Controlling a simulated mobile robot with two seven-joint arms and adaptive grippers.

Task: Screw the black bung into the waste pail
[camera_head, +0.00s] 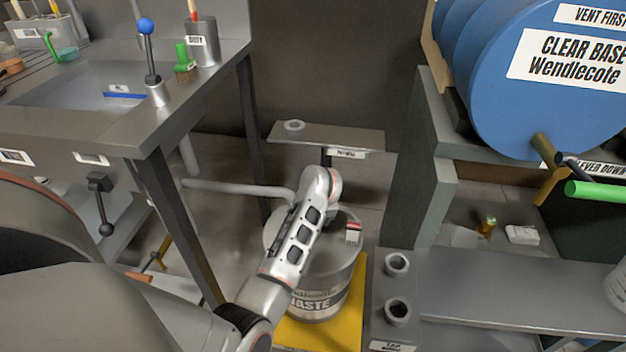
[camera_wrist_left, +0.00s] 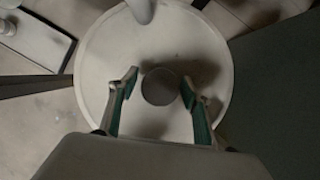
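The waste pail (camera_head: 325,300) stands on a yellow mat (camera_head: 345,325) on the floor. My left arm reaches over it and hides much of its lid in the head view. In the left wrist view the pale round lid (camera_wrist_left: 105,45) fills the middle. A dark grey disc (camera_wrist_left: 160,87) shows on the lid; I cannot tell whether it is the black bung or the pail's opening. My left gripper (camera_wrist_left: 159,80) is open, with green-padded fingers on either side of the disc and gaps between. In the head view its fingers are hidden. My right gripper is not in view.
A pale pipe (camera_head: 235,188) runs from the left toward the pail. A small shelf (camera_head: 345,138) with a grey ring (camera_head: 293,125) stands behind it. A low stand with two ring-topped holders (camera_head: 397,264) is at right, and a bench with a sink (camera_head: 75,90) at left.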

